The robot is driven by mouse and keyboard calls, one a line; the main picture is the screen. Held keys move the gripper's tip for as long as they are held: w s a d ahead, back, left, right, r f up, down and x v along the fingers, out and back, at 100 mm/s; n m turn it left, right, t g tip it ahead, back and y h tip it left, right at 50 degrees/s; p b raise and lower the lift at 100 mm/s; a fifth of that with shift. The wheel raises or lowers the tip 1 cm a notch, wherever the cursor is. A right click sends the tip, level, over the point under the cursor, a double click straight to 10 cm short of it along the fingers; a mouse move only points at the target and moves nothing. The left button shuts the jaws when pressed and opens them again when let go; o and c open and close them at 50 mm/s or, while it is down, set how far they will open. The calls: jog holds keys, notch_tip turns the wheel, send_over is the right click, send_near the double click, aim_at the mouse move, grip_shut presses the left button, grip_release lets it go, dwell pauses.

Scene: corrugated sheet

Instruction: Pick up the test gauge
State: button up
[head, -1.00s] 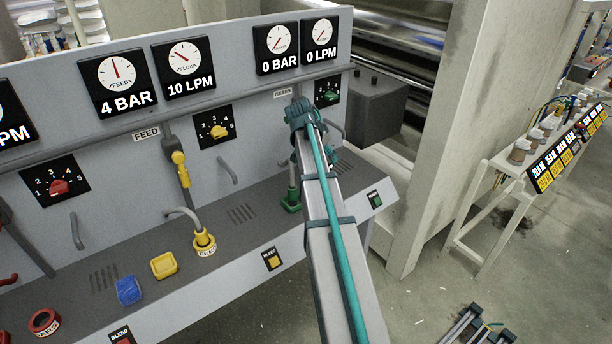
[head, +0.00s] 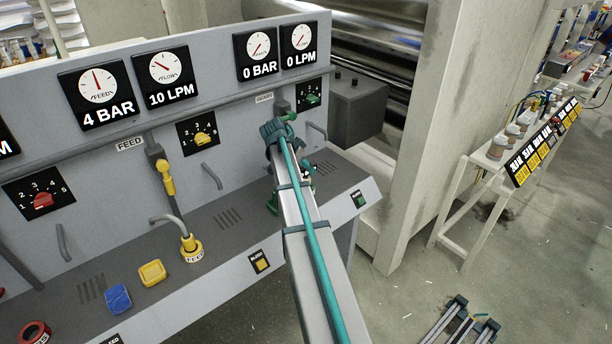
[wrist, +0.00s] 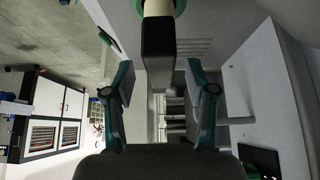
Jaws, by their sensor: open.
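My gripper (wrist: 160,80) is open in the wrist view, with one teal finger on each side. A dark block-like piece with a pale stem (wrist: 158,8) and a green ring (wrist: 170,5) shows between and beyond the fingers; I cannot tell whether it is the test gauge or whether the fingers touch it. In the head view my arm reaches to the panel's GEARS end and hides most of that spot, with the fingers not clearly visible. A green fitting (head: 272,203) shows partly beside the arm. No loose gauge can be told for sure.
The grey panel (head: 90,235) carries dials, knobs and pipes. A yellow FEED coupling (head: 192,250), a yellow cap (head: 152,273) and a blue cap (head: 118,298) sit on its ledge. A grey box (head: 355,110) is at its right end.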

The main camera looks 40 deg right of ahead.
aim_at(306, 179)
jog(key=shift+p+x, duration=0.75)
jog(key=shift+x, duration=1.15)
jog(key=shift+a, duration=0.1)
grip_shut()
